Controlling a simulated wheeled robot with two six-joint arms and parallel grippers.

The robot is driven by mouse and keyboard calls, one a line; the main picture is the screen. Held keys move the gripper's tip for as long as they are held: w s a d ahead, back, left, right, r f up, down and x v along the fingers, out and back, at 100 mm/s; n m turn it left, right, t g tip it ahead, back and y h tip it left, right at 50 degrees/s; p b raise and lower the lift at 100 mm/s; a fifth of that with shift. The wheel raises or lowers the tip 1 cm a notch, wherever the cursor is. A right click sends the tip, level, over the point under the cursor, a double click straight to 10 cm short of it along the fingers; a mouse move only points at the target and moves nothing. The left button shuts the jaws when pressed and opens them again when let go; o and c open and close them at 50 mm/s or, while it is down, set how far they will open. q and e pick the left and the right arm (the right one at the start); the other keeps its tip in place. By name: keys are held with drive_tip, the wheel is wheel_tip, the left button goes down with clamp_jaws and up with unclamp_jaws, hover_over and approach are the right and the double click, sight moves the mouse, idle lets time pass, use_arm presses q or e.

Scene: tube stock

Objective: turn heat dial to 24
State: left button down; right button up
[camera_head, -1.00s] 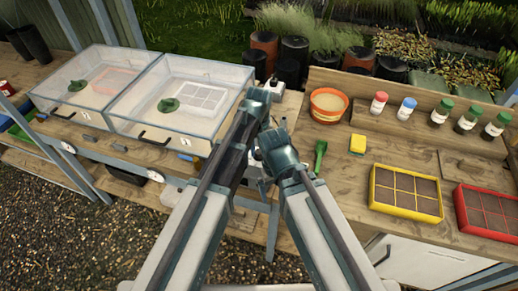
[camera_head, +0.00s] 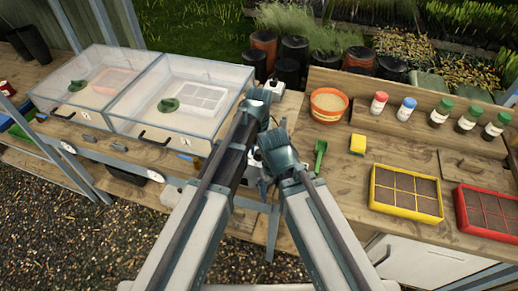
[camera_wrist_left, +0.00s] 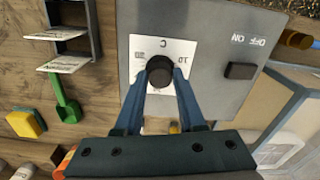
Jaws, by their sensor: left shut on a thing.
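A black round dial (camera_wrist_left: 160,68) sits on a white square label (camera_wrist_left: 178,48) on a grey control panel (camera_wrist_left: 205,25) in the left wrist view. The label's marks appear upside down, partly covered by the fingers; the dial's setting cannot be read. My left gripper (camera_wrist_left: 160,80) has its two blue fingers closed on the dial's sides. In the head view my left gripper (camera_head: 258,104) is over the gap beside the clear boxes, and the dial is hidden there. My right gripper (camera_head: 276,146) is close beside the left arm; its jaw opening is unclear.
A black switch (camera_wrist_left: 240,70) marked ON and OFF is beside the dial. Two clear propagator boxes (camera_head: 185,95) stand to the left. A terracotta pot (camera_head: 328,104), green scoop (camera_head: 320,156), yellow sponge (camera_head: 357,144), several bottles and yellow seed tray (camera_head: 405,214) are at the right.

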sight(259, 152)
use_arm(q)
drive_tip(key=c, duration=0.5)
unclamp_jaws()
wheel_tip(259, 152, up, 14)
drive_tip(key=p, duration=1.3)
drive_tip(key=shift+p, duration=0.4)
drive_tip(key=shift+f, duration=0.2)
wheel_tip(259, 152, down, 13)
drive_tip(key=b, duration=1.3)
drive_tip(key=shift+f, duration=0.15)
